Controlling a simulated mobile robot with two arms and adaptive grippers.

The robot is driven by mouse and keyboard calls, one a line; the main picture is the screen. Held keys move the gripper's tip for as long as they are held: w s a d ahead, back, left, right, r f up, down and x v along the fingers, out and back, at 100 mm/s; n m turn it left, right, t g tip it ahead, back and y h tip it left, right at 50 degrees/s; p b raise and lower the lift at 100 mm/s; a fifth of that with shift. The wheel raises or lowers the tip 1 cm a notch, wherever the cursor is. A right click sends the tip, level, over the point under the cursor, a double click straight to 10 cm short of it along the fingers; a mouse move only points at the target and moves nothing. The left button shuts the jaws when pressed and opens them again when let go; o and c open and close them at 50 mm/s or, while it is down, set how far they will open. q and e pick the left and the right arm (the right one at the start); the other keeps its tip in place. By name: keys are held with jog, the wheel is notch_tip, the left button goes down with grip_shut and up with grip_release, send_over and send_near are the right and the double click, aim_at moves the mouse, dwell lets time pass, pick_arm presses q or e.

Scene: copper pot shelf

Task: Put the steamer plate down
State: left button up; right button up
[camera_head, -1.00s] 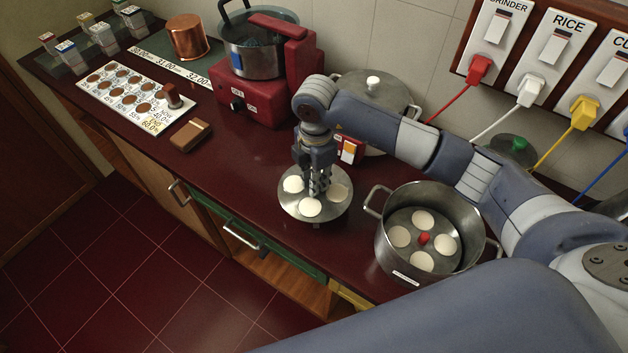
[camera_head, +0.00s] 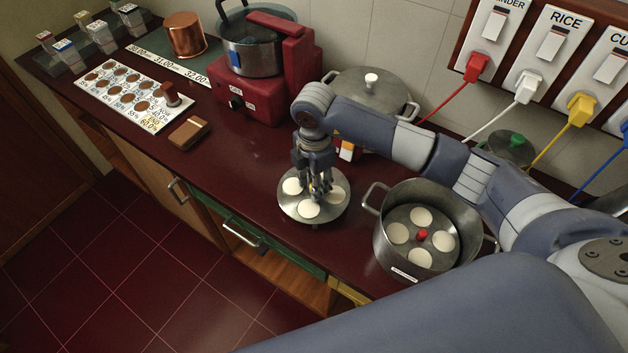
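A round metal steamer plate (camera_head: 313,215) with several white discs on it is at the counter's front edge, left of the big pot. It looks level and seems to rest on the counter. My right gripper (camera_head: 318,192) points down over the plate's middle, its fingers spread around the centre, where the knob is mostly hidden. The fingers look open. My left gripper is not in view.
An open pot (camera_head: 382,240) holding a similar plate with a red knob stands close on the right. A lidded pot (camera_head: 371,95) is behind, a red machine (camera_head: 262,95) at the back left. A brown block (camera_head: 189,133) lies left; the counter between is clear.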

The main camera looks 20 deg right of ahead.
jog(key=shift+w+r, duration=0.1)
jog(key=shift+r, duration=0.3)
notch_tip(320, 180, up, 12)
jog(key=b, duration=0.3)
jog(key=shift+f, duration=0.25)
